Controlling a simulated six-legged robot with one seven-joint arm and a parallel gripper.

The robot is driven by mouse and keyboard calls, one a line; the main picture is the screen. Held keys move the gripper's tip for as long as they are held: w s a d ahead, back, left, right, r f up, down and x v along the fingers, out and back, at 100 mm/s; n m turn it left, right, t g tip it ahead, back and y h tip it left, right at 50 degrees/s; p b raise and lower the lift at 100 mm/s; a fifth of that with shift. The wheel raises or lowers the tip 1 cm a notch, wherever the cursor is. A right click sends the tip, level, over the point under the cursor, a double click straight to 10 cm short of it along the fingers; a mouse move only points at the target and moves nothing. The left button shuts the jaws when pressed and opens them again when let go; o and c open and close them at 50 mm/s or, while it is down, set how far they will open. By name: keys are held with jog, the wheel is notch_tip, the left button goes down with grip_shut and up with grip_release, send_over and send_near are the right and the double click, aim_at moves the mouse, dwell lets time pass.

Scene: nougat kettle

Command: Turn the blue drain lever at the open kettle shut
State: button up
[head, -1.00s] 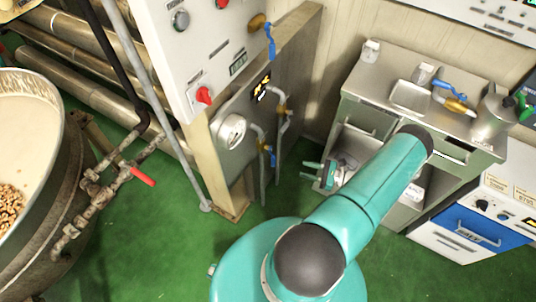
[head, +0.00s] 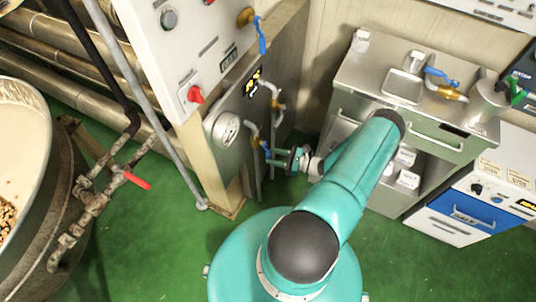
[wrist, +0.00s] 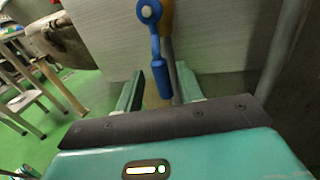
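The open kettle (head: 42,130) with pale nougat and nuts stands at the left. The lever on the pipe beside it is red (head: 137,180). A blue lever (head: 265,149) sits on a pipe valve below the gauge on the wall panel. My gripper (head: 277,159) is just right of this blue lever in the head view, open. In the wrist view a blue lever (wrist: 157,62) hangs down from its round pivot, slightly tilted. Its lower end lies between my spread fingers (wrist: 158,92) in the picture; no contact is visible. Depth between fingers and lever is hard to tell.
Another blue lever (head: 261,36) hangs at the panel's upper right edge. The panel carries a gauge (head: 226,130) and a red knob (head: 195,95). A steel counter (head: 405,88) with a further blue-handled valve (head: 442,76) stands at right. Green floor (head: 130,250) is free in front.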

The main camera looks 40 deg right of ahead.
aim_at(267, 152)
jog(key=shift+x, duration=1.45)
grip_shut()
